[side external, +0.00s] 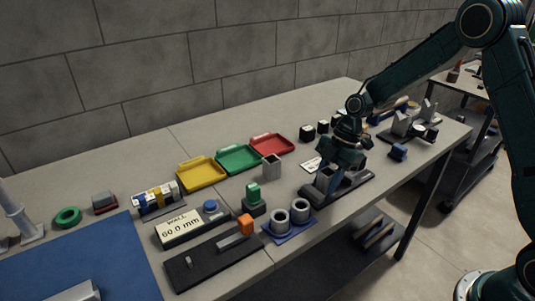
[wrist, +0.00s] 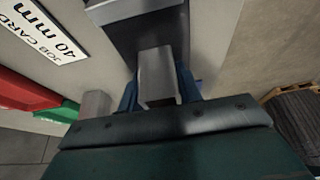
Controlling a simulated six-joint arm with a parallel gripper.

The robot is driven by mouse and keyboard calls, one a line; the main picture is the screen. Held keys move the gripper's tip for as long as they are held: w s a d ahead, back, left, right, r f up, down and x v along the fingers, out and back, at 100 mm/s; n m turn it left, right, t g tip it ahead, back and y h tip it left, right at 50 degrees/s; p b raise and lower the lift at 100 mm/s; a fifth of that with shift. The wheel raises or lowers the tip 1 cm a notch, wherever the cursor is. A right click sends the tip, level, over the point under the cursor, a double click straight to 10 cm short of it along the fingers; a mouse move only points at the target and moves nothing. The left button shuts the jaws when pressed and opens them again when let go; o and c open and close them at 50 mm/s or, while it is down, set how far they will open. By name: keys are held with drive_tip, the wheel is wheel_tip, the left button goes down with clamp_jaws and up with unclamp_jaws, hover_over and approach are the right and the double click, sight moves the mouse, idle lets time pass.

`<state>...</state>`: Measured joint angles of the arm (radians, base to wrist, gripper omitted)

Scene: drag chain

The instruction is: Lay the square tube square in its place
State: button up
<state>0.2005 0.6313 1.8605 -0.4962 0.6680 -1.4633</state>
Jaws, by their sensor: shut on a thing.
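My gripper (side external: 333,176) is over the dark fixture (side external: 355,187) near the front edge of the table. In the wrist view its blue fingers (wrist: 160,98) are shut on the grey square tube (wrist: 157,75), one finger on each side. The tube reaches towards a dark block with a grey face (wrist: 135,10), part of the fixture. I cannot tell whether the tube touches it or rests on its base. In the side view my gripper hides most of the tube.
Another grey square tube (side external: 271,168) stands left of the fixture. Behind it are yellow (side external: 201,174), green (side external: 238,159) and red (side external: 271,146) trays. A blue holder with two grey rings (side external: 290,222) is at the front left. A job card (wrist: 45,28) lies behind the fixture.

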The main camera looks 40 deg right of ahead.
drive_tip(key=o, duration=1.3)
drive_tip(key=shift+c, duration=0.2)
drive_tip(key=shift+r, duration=0.1)
drive_tip(key=v, duration=1.3)
drive_tip(key=shift+d+r, duration=0.2)
drive_tip(key=shift+r, duration=0.05)
